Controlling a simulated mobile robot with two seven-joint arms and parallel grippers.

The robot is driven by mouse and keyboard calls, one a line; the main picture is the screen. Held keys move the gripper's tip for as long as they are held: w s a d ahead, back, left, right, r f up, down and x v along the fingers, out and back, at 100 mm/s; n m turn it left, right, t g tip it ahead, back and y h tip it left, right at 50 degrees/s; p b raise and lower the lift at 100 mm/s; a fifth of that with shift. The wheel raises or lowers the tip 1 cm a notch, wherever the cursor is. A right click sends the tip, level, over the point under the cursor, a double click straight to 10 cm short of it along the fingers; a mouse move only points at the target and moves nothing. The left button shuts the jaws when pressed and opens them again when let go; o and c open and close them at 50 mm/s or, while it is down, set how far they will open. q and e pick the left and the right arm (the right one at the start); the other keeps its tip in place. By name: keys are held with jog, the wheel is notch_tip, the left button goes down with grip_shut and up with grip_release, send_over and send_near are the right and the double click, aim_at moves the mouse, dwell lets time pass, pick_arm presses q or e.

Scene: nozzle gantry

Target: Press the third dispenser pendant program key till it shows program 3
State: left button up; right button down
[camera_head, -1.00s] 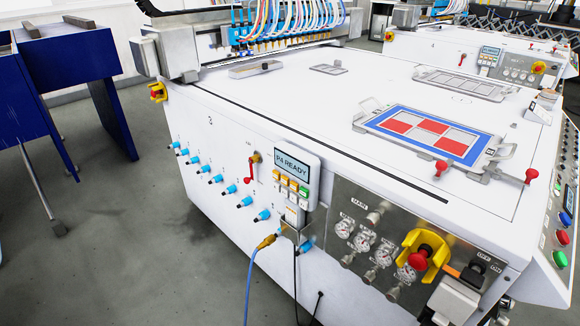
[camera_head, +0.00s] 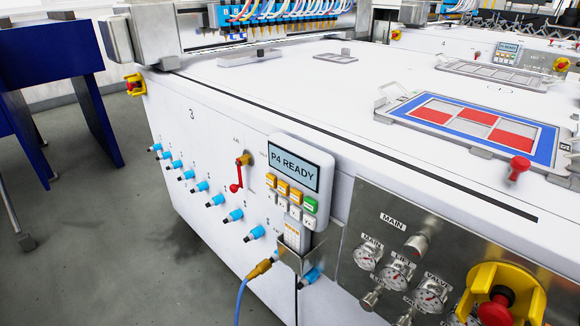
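The dispenser pendant (camera_head: 299,185) is a white box in a metal holder on the front face of the white machine marked 3. Its grey screen (camera_head: 294,166) reads "P4 READY". Below the screen is a row of keys: several yellow-orange ones (camera_head: 282,187) and a green one (camera_head: 310,205) at the right end. White keys sit under them; their labels are too small to read. Neither of my grippers is in view.
A red-handled lever (camera_head: 236,180) is left of the pendant, with blue fittings (camera_head: 202,187) in a row. Gauges (camera_head: 398,275) and a red stop button in a yellow guard (camera_head: 497,308) are at the lower right. A blue cable (camera_head: 241,299) hangs below.

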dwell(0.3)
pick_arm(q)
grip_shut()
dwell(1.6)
